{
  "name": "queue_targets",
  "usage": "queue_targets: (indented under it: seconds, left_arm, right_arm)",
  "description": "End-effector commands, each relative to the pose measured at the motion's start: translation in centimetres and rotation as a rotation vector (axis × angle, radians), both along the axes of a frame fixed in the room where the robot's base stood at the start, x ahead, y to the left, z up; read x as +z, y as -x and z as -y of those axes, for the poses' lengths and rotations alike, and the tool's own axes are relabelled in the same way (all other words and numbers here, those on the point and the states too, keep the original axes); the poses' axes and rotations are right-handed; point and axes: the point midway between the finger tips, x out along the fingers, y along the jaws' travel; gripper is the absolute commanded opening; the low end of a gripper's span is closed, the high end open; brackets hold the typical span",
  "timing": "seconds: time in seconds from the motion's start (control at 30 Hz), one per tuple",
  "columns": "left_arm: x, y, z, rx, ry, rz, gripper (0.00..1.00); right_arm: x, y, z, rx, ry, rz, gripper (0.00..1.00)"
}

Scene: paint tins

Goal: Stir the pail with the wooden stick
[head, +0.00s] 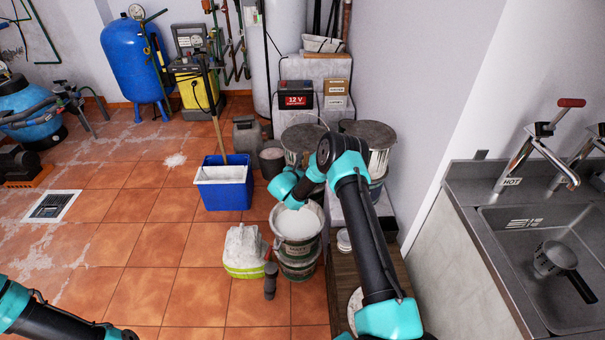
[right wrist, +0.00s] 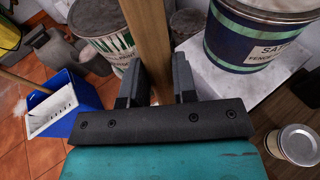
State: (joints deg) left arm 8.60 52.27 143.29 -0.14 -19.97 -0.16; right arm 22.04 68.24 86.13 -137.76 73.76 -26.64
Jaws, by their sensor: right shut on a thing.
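The open pail (head: 298,249) stands on the floor at the middle of the head view, filled with white paint (head: 294,222). It seems to sit on another tin. My right gripper (right wrist: 156,78) is shut on the wooden stick (right wrist: 149,35), which runs between its fingers in the right wrist view. In the head view my right wrist is over the pail's far rim; its fingers and the stick are hard to make out there. Whether the stick's lower end is in the paint is hidden. My left gripper is out of view; only its arm shows at bottom left.
Lidded tins (head: 374,133) stand behind my right arm. A blue bucket (head: 224,189) with a wooden handle, a white-and-green container (head: 243,254) and a dark bottle (head: 270,281) are left of the pail. A sink (head: 545,255) is at right. The tiled floor at left is mostly clear.

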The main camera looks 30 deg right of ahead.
Motion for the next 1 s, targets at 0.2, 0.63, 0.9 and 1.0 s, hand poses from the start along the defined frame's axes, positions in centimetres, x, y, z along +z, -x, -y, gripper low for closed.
queue_targets:
  seconds: [0.2, 0.63, 0.9, 1.0]
  left_arm:
    - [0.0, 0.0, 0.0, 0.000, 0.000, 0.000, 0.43]
    - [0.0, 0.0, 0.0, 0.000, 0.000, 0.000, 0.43]
    - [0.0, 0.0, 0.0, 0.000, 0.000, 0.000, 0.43]
    - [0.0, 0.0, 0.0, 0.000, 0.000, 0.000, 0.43]
  right_arm:
    - [1.5, -0.1, 0.2, 0.001, 0.002, 0.001, 0.03]
    - [4.1, -0.3, 0.4, 0.001, 0.002, 0.003, 0.03]
    - [5.5, -0.4, 0.6, 0.000, 0.001, 0.000, 0.03]
    - [5.6, -0.3, 0.6, 0.000, 0.001, 0.000, 0.03]
